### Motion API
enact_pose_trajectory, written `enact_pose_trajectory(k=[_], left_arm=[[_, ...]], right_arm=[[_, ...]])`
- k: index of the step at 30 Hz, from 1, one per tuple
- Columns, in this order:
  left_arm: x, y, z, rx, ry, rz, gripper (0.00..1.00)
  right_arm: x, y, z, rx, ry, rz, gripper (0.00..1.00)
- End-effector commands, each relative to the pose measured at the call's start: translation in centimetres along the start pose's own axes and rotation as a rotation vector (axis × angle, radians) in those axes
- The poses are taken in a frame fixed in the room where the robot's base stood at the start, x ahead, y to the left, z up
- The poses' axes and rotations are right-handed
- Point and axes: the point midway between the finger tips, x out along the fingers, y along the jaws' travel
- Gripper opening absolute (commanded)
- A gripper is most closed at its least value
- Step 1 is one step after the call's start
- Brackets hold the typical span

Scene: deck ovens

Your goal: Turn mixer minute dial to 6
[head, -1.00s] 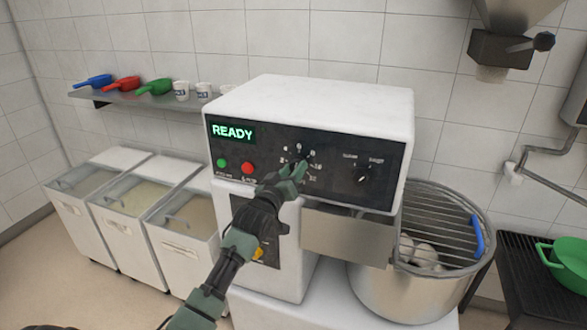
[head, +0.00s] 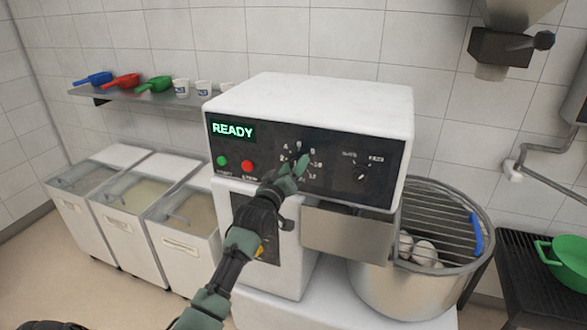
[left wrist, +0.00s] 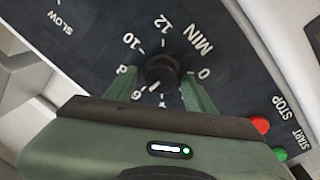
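The mixer minute dial (left wrist: 162,72) is a black round knob on the dark panel, marked MIN, with printed numbers around it. My left gripper (left wrist: 164,92) has one green finger on each side of the knob, with visible gaps between fingers and knob. In the head view my left gripper (head: 297,170) is at the panel and covers most of the dial. The mixer (head: 310,100) display reads READY. My right gripper is not in view.
A green start button (head: 222,161) and red stop button (head: 247,167) sit left of the dial. A speed knob (head: 361,174) is to its right. The steel bowl (head: 405,290) with a wire guard stands at the right. Flour bins (head: 185,245) stand at the left.

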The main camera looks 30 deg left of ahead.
Motion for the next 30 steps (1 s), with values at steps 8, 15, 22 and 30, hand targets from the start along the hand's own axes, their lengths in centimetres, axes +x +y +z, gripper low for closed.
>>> enact_pose_trajectory(k=[8,15,22,30], left_arm=[[0.0,-0.1,0.1,0.001,-0.004,-0.002,0.59],[-2.0,-0.2,0.4,0.001,-0.004,-0.002,0.59],[-5.9,-0.2,0.4,0.001,-0.003,-0.002,0.59],[-7.8,-0.1,0.1,0.0,-0.002,-0.002,0.59]], right_arm=[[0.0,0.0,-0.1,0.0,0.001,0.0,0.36],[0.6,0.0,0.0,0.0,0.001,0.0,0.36],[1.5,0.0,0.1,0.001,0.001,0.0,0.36],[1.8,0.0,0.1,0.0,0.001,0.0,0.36]])
